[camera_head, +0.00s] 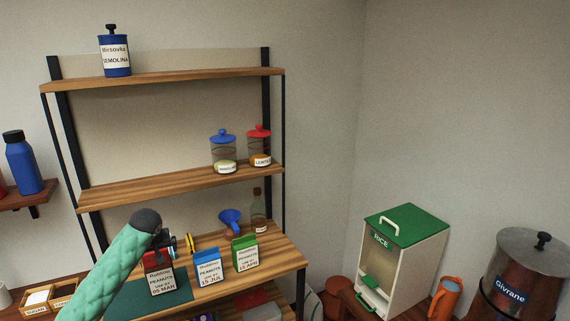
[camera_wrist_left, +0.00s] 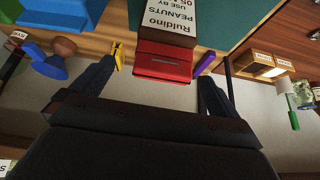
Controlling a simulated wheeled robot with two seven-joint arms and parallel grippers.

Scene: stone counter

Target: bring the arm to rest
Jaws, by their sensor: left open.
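My left arm comes in from the lower left in the head view. Its left gripper (camera_head: 174,244) is just behind and above the peanuts packet with the red top (camera_head: 161,280), marked 05 MAR. In the left wrist view the gripper (camera_wrist_left: 161,62) is open, with a yellow and a purple fingertip on either side of the red packet top (camera_wrist_left: 163,66). I cannot tell if the fingers touch it. The packet stands upright on a green mat (camera_head: 122,300). My right gripper is not in view.
A blue packet (camera_head: 208,268) and a green packet (camera_head: 245,255) stand to the right. The middle shelf (camera_head: 150,190) spans above. A rice dispenser (camera_head: 405,255) and a metal urn (camera_head: 525,280) stand at right.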

